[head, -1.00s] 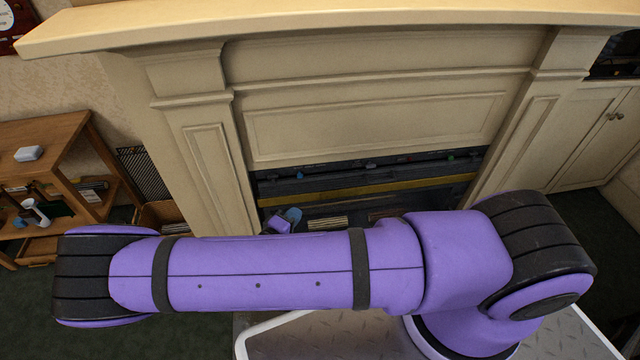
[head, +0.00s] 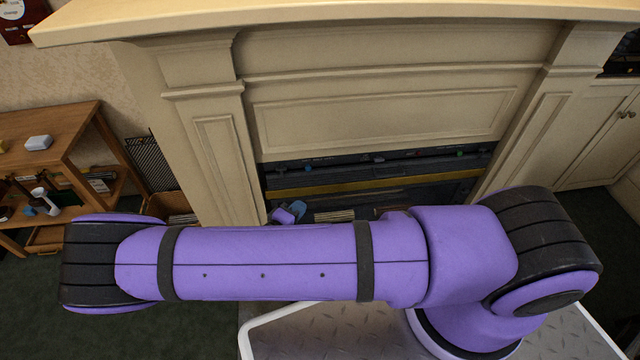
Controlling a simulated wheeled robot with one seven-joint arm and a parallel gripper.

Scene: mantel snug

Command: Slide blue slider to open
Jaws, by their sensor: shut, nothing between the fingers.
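A dark panel (head: 400,173) with a yellow band is set in the fireplace opening. Small knobs sit along its upper ledge: a blue-grey one (head: 379,159) near the middle and a green one (head: 460,153) at the right. My purple arm lies across the lower picture and hides the lower part of the opening. A small purple part, probably my wrist, shows past it at the left of the opening, beside a blue-grey rounded piece (head: 298,209) I cannot identify. My gripper's fingers cannot be made out.
The cream fireplace surround (head: 385,110) and overhanging mantel shelf (head: 330,15) frame the opening. A wooden shelf unit (head: 60,145) with small items stands at the left, beside a dark grille (head: 152,165). A cream cabinet (head: 600,145) stands at the right.

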